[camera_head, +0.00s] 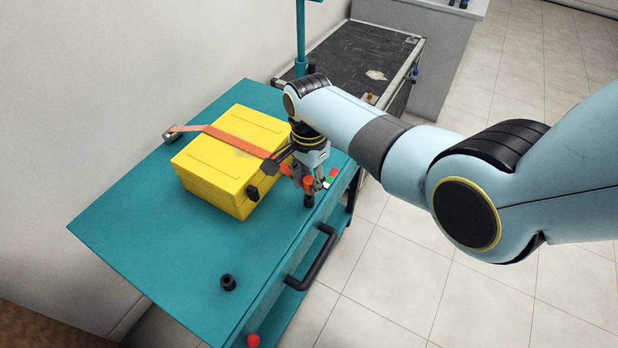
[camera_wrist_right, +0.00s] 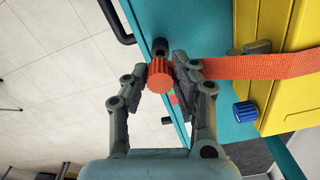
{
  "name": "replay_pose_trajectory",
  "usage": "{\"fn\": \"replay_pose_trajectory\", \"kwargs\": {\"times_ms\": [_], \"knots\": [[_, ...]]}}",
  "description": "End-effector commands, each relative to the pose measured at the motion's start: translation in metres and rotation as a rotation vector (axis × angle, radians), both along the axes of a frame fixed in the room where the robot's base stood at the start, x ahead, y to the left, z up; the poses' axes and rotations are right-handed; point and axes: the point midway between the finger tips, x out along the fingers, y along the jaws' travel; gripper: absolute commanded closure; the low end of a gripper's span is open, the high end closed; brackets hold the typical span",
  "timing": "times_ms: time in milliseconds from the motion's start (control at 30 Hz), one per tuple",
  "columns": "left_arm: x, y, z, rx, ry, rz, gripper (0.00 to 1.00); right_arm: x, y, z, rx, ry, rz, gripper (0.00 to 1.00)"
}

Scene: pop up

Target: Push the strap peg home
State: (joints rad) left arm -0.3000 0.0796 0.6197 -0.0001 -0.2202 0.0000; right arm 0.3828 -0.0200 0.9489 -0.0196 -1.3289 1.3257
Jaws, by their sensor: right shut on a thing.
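The orange strap (camera_head: 236,142) runs across the yellow case (camera_head: 218,205) from a metal fitting (camera_head: 172,134) at its far side. At its near end is the strap peg, with a ribbed orange head (camera_wrist_right: 160,76). My right gripper (camera_head: 307,184) is shut on this head, one finger at each side in the right wrist view (camera_wrist_right: 176,84). A dark upright socket (camera_head: 308,201) stands on the table by the peg; it also shows just past the head in the right wrist view (camera_wrist_right: 159,46). I cannot tell whether the peg's tip is in it. My left gripper is out of view.
The teal table (camera_head: 150,225) carries the case and a second dark socket (camera_head: 229,283) nearer the front. A black handle (camera_head: 315,258) juts from its right side. A red knob (camera_head: 253,341) shows at the front edge. A teal post (camera_head: 300,35) stands behind.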

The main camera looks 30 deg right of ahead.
Motion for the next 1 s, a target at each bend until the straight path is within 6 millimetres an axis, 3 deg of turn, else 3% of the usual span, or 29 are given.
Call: {"fn": "replay_pose_trajectory", "kwargs": {"times_ms": [1000], "knots": [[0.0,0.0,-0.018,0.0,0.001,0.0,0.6,0.0,0.0,-0.026,0.0,0.0,0.0,1.0]]}}
